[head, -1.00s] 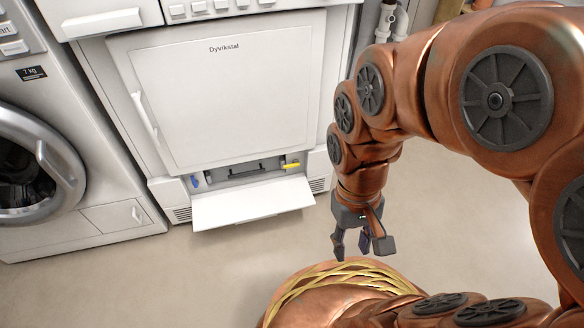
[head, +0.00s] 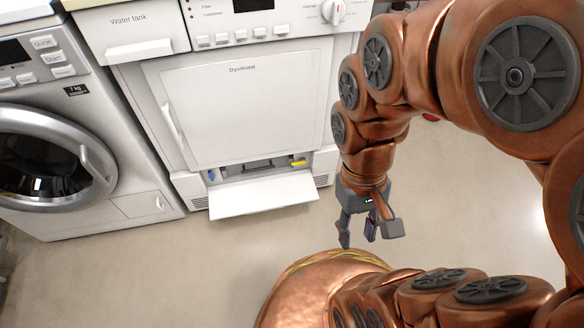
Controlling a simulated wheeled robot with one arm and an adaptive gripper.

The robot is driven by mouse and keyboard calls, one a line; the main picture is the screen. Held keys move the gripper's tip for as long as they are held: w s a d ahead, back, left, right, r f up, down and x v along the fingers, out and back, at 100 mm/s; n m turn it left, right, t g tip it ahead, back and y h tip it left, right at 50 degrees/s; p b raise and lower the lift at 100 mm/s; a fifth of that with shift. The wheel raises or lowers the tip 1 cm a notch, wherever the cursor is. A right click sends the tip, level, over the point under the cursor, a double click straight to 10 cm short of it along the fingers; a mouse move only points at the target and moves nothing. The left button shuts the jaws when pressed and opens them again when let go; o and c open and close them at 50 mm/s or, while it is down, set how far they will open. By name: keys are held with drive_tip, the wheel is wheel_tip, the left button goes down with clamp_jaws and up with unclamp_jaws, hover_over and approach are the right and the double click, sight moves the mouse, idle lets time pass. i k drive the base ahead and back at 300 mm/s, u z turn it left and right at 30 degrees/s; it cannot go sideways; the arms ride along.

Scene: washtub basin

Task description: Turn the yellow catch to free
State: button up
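The yellow catch (head: 299,162) is a small lever at the right end of a low opening (head: 252,168) in the white dryer (head: 240,105). It lies roughly level. A blue catch (head: 211,175) sits at the left end of the same opening. The dryer's lower flap (head: 262,194) is folded down in front. My gripper (head: 358,238) hangs above the floor, to the right of the flap and nearer to me. Its fingers are spread apart with nothing between them. It is clear of the catch.
A washing machine with a round door (head: 50,165) stands at the left. The dryer's water tank drawer (head: 132,35) and dial (head: 332,11) are at the top. The beige floor (head: 190,265) in front is clear.

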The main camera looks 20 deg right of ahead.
sight(302, 161)
drive_tip(key=u, duration=3.1)
drive_tip(key=k, duration=0.65)
drive_tip(key=z, duration=0.85)
